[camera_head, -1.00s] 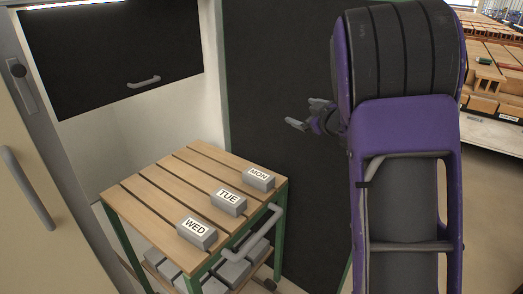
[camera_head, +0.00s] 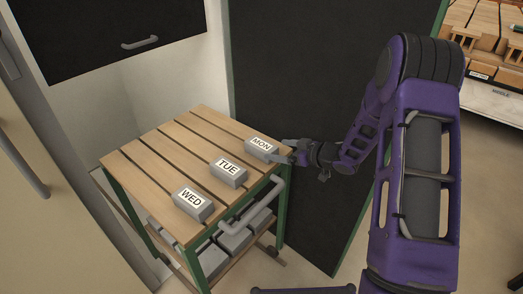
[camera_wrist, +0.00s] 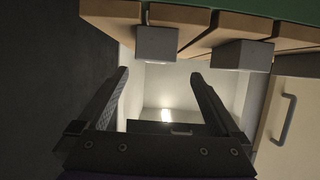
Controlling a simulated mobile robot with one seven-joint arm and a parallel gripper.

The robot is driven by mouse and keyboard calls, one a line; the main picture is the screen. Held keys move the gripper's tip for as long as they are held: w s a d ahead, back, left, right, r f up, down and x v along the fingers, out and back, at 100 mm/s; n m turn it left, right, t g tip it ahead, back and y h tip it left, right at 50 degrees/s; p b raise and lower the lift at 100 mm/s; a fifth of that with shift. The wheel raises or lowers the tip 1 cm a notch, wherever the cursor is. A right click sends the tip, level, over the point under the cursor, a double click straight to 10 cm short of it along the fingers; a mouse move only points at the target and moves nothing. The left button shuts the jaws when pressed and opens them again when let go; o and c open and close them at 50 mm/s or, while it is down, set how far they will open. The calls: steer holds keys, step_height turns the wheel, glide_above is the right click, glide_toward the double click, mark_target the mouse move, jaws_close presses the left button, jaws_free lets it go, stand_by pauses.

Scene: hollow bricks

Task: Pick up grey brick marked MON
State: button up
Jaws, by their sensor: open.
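The grey brick marked MON (camera_head: 261,149) lies on the slatted wooden table top, near its right corner, label facing up. The grey brick marked TUE (camera_head: 228,171) and the one marked WED (camera_head: 192,203) lie along the same edge, nearer the camera. My gripper (camera_head: 284,150) is open and empty, with its fingertips close to the right side of the MON brick. In the wrist view a grey brick, by its place MON (camera_wrist: 157,45), shows past the gap between the open fingers (camera_wrist: 160,75). Whether a finger touches it I cannot tell.
The slatted table (camera_head: 165,145) has green legs and a grey rail handle (camera_head: 250,208) on its right side. More grey bricks sit on its lower shelf (camera_head: 235,240). A dark panel (camera_head: 290,80) stands close behind my gripper. The left of the table top is clear.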

mark_target(263, 145)
steer(key=x, duration=0.9)
steer(key=shift+w+d+r+b, duration=0.1)
steer(key=shift+w+b, duration=0.2)
steer(key=shift+w, duration=0.15)
steer(key=shift+r, duration=0.1)
jaws_close()
